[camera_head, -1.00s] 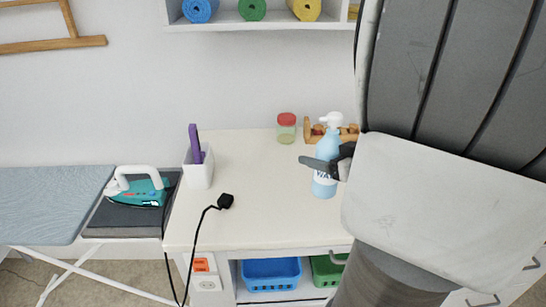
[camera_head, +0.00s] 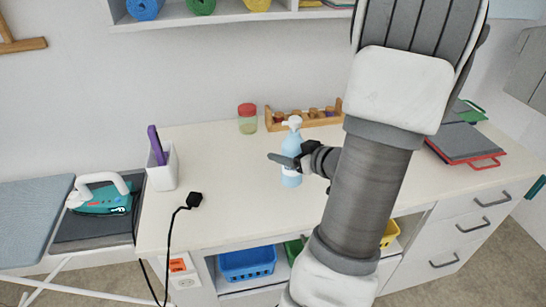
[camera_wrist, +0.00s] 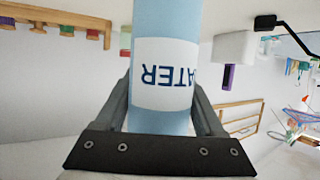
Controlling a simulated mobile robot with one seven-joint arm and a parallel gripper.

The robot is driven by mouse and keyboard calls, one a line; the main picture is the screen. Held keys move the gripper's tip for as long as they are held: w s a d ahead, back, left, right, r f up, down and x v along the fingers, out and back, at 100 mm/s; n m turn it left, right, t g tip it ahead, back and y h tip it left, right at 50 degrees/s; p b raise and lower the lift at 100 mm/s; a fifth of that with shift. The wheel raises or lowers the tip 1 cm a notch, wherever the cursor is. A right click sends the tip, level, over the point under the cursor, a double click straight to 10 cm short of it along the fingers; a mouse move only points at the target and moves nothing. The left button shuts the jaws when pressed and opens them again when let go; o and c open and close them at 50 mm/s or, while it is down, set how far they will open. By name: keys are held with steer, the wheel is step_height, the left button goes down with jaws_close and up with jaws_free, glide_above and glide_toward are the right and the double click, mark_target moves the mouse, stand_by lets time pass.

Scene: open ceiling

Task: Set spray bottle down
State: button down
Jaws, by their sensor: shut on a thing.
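The light blue spray bottle (camera_head: 291,146) has a white pump top and stands upright over the white countertop (camera_head: 236,180). In the wrist view the bottle (camera_wrist: 165,75) shows a white label, upside down, with blue letters reading "ATER". My gripper (camera_head: 285,161) is shut on the bottle, one finger on each side of it. The fingers also show in the wrist view (camera_wrist: 162,115). The bottle's lower end is at or close to the countertop. I cannot tell whether it touches.
A red-lidded jar (camera_head: 247,120) and a wooden rack (camera_head: 304,117) stand behind the bottle. A white holder (camera_head: 162,169) and a black plug with its cord (camera_head: 194,200) are to the left. The counter between them and the bottle is clear.

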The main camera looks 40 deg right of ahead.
steer(key=shift+w+d+f+b, duration=0.25)
steer(key=shift+w+f, duration=0.2)
steer(key=shift+f, duration=0.55)
steer(key=shift+w+d+f+b, duration=0.2)
steer(key=shift+w+d+f, duration=0.25)
steer(key=shift+f, duration=0.5)
steer(key=shift+w+d+f+b, duration=0.2)
steer(key=shift+w+f, duration=0.3)
steer(key=shift+f, duration=0.5)
steer(key=shift+f, duration=0.25)
jaws_free()
steer(key=shift+r, duration=0.3)
steer(key=p+v, duration=0.1)
steer(key=v, duration=1.1)
steer(key=shift+p, duration=0.35)
